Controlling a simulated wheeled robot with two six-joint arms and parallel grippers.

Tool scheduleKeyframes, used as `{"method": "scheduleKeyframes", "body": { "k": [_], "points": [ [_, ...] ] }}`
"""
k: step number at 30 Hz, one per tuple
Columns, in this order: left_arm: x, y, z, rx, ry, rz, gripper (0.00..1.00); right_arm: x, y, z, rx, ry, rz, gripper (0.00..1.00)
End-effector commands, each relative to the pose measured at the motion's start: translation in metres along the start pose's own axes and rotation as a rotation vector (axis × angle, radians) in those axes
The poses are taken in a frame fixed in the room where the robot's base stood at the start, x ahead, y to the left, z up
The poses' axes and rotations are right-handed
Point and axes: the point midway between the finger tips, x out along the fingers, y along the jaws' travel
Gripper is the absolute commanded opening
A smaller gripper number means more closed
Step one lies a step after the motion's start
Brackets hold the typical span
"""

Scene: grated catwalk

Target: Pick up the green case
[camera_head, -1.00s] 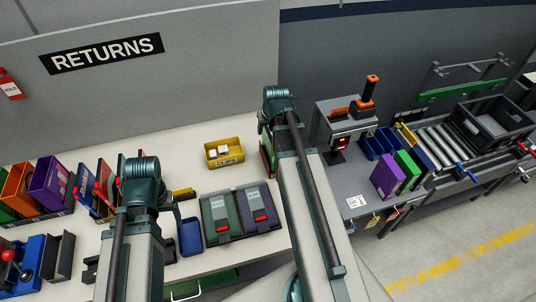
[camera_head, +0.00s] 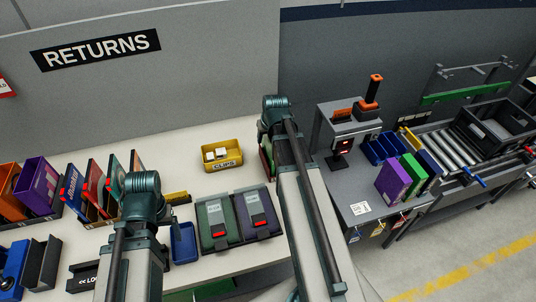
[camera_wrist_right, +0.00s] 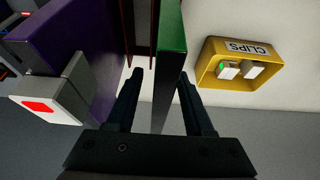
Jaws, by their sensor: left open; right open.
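A green case (camera_head: 214,224) with a grey-and-red latch lies flat on the light table, beside a similar purple case (camera_head: 257,214). My right gripper (camera_head: 276,112) is behind these cases; its fingers are hidden in the head view. In the right wrist view my right gripper (camera_wrist_right: 160,100) is open, with a thin upright green slab (camera_wrist_right: 172,40) showing between its fingers; I cannot tell whether it touches. A purple body (camera_wrist_right: 70,55) with a grey-and-red latch is at left there. My left gripper (camera_head: 143,190) is left of the green case, its fingertips hidden.
A yellow clips bin (camera_head: 222,158) stands behind the cases and shows in the right wrist view (camera_wrist_right: 238,62). A blue tray (camera_head: 184,243) is left of the green case. Upright folders (camera_head: 92,188) stand far left. A side bench has purple (camera_head: 393,180) and green (camera_head: 413,172) boxes.

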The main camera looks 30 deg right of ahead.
Motion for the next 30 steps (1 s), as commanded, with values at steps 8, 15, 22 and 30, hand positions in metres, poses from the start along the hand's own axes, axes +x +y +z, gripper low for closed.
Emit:
{"method": "scheduleKeyframes", "body": {
  "k": [8,15,22,30],
  "points": [
    [-0.0012,-0.0001,0.0001,0.0,0.0,0.0,0.81,-0.0012,-0.0001,-0.0001,0.0,0.0,0.0,0.53],
    [0.0017,0.0002,-0.0001,0.0,0.0,0.0,0.81,0.0015,-0.0001,0.0009,0.0,0.0,0.0,0.53],
    [0.0039,0.0004,-0.0002,0.0,0.0,0.0,0.81,0.0035,-0.0001,0.0018,0.0,0.0,0.0,0.53],
    [0.0036,0.0003,-0.0002,0.0,0.0,0.0,0.81,0.0032,-0.0001,0.0017,0.0,0.0,0.0,0.43]
  ]
}}
